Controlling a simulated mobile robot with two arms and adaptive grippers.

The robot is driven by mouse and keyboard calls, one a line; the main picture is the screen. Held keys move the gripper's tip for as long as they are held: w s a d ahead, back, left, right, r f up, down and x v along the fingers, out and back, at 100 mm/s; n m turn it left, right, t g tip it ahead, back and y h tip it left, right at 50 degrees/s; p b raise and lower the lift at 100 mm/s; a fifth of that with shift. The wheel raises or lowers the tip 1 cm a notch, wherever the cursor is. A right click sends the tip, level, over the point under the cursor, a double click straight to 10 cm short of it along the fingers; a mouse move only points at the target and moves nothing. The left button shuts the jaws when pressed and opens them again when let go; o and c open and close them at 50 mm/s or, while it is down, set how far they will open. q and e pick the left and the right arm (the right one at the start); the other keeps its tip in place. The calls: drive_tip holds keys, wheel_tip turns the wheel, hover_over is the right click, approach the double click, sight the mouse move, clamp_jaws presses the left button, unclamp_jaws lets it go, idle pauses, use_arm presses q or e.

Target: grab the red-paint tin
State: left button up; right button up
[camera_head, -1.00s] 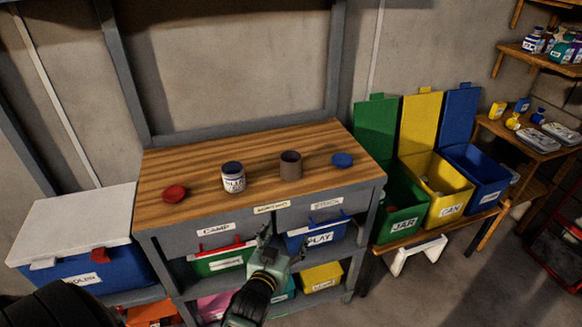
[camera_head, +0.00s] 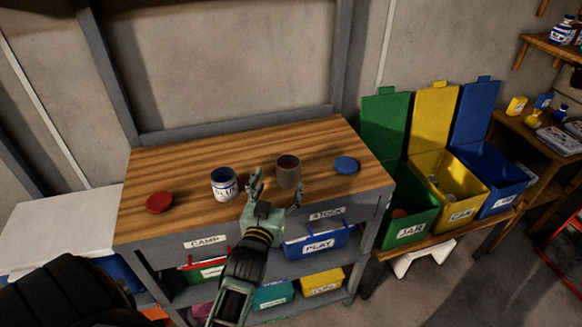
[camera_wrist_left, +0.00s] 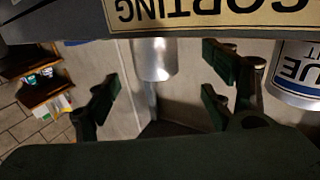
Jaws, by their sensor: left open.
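A plain grey-brown open tin (camera_head: 289,176) with dark reddish contents stands upright on the wooden bench top (camera_head: 150,172); it also shows as a bare metal tin in the left wrist view (camera_wrist_left: 154,62). A tin with a blue-paint label (camera_head: 224,188) stands to its left, and its label shows at the right of the left wrist view (camera_wrist_left: 296,78). My left gripper (camera_head: 276,186) is open and empty at the bench's front edge, just in front of the plain tin. In the left wrist view its fingers (camera_wrist_left: 162,75) are spread to either side of that tin. My right gripper is not in view.
A red lid (camera_head: 159,202) lies at the bench's left, a blue lid (camera_head: 346,165) at its right. Labelled drawers and bins sit below the bench top. Green (camera_head: 408,222), yellow and blue bins stand to the right. The back of the bench is clear.

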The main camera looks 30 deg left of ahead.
sight(285, 176)
use_arm(q)
drive_tip(key=x, duration=0.2)
drive_tip(key=p+x, duration=0.1)
drive_tip(key=x, duration=0.1)
drive_tip(key=shift+d, duration=0.3)
drive_tip(key=shift+f+x, duration=0.1)
drive_tip(key=shift+x, duration=0.55)
drive_tip(key=shift+f+x, duration=0.15)
drive_tip(key=shift+x, duration=0.55)
drive_tip(key=shift+c, duration=0.4)
drive_tip(key=c, duration=1.3)
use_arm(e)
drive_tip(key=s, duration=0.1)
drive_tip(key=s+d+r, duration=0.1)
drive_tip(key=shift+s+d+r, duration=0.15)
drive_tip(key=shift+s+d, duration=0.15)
use_arm(q)
drive_tip(key=shift+r, duration=0.1)
